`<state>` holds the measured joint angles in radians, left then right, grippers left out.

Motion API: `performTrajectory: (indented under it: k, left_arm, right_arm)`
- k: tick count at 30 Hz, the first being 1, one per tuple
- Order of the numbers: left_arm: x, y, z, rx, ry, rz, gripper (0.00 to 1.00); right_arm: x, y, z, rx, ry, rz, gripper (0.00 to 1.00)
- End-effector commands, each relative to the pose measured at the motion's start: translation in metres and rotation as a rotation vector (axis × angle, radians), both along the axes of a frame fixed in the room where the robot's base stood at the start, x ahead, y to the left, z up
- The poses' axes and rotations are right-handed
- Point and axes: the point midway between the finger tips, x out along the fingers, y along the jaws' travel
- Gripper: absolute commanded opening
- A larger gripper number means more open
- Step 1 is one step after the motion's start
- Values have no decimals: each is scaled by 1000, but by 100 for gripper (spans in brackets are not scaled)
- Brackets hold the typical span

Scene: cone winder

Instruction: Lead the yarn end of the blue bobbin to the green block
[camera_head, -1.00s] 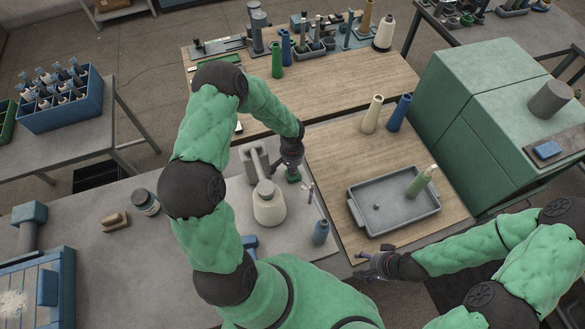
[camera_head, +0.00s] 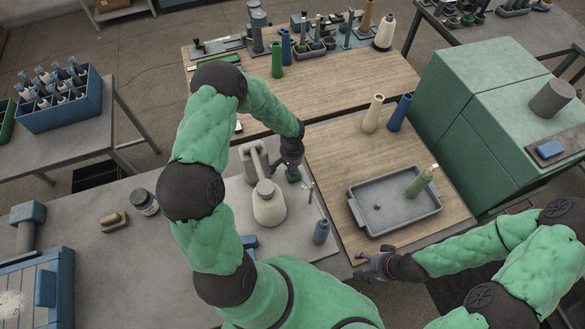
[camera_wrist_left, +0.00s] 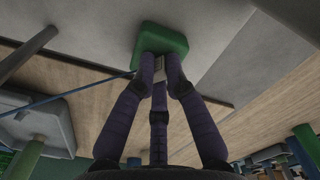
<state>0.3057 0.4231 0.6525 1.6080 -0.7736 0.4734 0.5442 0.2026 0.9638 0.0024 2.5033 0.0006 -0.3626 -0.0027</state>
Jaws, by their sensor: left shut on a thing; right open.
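The small blue bobbin (camera_head: 321,232) stands upright on the grey plate in the head view. The green block (camera_head: 293,176) shows just below my left gripper (camera_head: 291,166). In the left wrist view the green block (camera_wrist_left: 161,42) lies right at the tips of my left gripper (camera_wrist_left: 160,68), which is shut. A thin blue yarn (camera_wrist_left: 70,94) runs from these fingertips out at the left edge; its end between the fingers is too small to see. Whether the fingertips touch the block, I cannot tell. My right gripper (camera_head: 372,264) is open and empty near the board's front edge.
The white cone (camera_head: 269,204) and its grey winder arm (camera_head: 254,160) stand left of the block. A thin post (camera_head: 310,192) stands to its right. A grey tray (camera_head: 362,222) holds a tilted green bobbin (camera_head: 419,183). Cream (camera_head: 373,113) and blue (camera_head: 399,112) bobbins stand behind it.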

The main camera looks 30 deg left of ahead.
Motion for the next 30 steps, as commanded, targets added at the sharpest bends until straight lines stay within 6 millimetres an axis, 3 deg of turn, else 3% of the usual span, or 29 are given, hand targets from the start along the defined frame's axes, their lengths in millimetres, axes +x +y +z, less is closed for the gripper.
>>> performTrajectory:
  k: [14, 15, 18, 25, 27, 28, 30]
  left_arm:
    - [0, 0, -1, 0, 0, -1, 4]
    - [0, 0, -1, 0, 0, -1, 19]
    - [0, 0, -1, 0, 0, -1, 41]
    - [0, 0, -1, 0, 0, -1, 41]
    - [0, 0, -1, 0, 0, -1, 60]
    - [0, 0, -1, 0, 0, -1, 64]
    - [0, 0, -1, 0, 0, -1, 64]
  right_arm:
    - [0, 0, -3, 0, 0, 0, 66]
    - [0, 0, -3, 0, 0, 0, 66]
    - [0, 0, -3, 0, 0, 0, 66]
    - [0, 0, -3, 0, 0, 0, 66]
    - [0, 0, -3, 0, 0, 0, 66]
    - [0, 0, -3, 0, 0, 0, 66]
    - [0, 0, -3, 0, 0, 0, 66]
